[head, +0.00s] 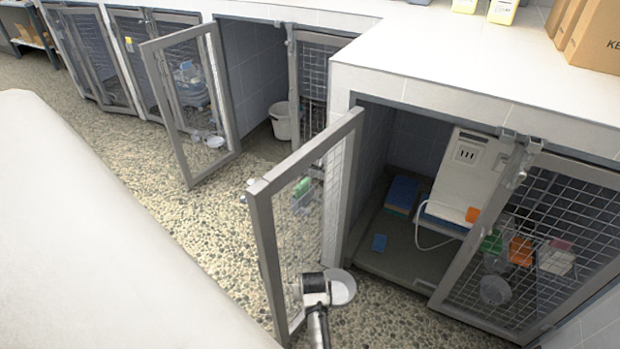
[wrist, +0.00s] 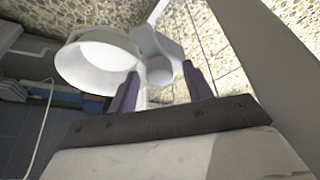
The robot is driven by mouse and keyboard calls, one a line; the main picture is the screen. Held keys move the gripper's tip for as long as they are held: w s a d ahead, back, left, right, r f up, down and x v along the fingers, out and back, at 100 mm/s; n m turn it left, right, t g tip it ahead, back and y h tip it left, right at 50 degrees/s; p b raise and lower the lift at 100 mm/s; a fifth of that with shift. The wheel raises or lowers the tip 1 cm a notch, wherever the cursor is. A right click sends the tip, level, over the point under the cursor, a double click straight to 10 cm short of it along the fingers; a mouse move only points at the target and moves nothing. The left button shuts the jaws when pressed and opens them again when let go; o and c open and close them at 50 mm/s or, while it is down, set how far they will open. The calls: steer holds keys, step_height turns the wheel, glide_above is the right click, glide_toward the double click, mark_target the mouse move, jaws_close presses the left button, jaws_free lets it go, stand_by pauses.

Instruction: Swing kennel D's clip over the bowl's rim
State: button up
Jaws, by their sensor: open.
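A round white bowl (head: 340,287) sits low at the open mesh door (head: 262,235) in the head view. The bowl also shows in the wrist view (wrist: 98,68), at upper left. Beside its rim in the wrist view is a pale rounded piece, apparently the clip (wrist: 160,68); I cannot tell whether it lies over the rim. My gripper (wrist: 162,82) is open, with its two dark fingers on either side of this piece; contact is unclear. In the head view, my arm's end is beside the bowl and the fingers are hard to make out. No kennel letter is readable.
The open kennel holds a white unit (head: 468,175) with a hose and blue folded items (head: 401,194). A closed mesh door (head: 560,245) is at right. Another open door (head: 192,105) stands farther left.

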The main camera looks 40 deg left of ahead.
steer(key=c, duration=1)
steer(key=shift+o, duration=0.2)
steer(key=shift+n, duration=0.3)
steer(key=n+g+p, duration=0.1)
steer(key=n, duration=0.1)
steer(key=shift+w+d+n+y, duration=0.1)
steer(key=shift+n+y, duration=0.3)
steer(key=n+g, duration=0.1)
steer(key=n, duration=0.1)
steer(key=n+g, duration=0.1)
steer(key=n, duration=0.2)
steer(key=shift+w+n, duration=0.2)
steer(key=shift+n, duration=0.1)
steer(key=n+g+b, duration=0.2)
steer(key=n, duration=0.3)
steer(key=shift+w+f, duration=0.1)
steer(key=shift+n+g+h+b, duration=0.65)
steer(key=shift+n+b, duration=0.45)
steer(key=shift+n, duration=0.9)
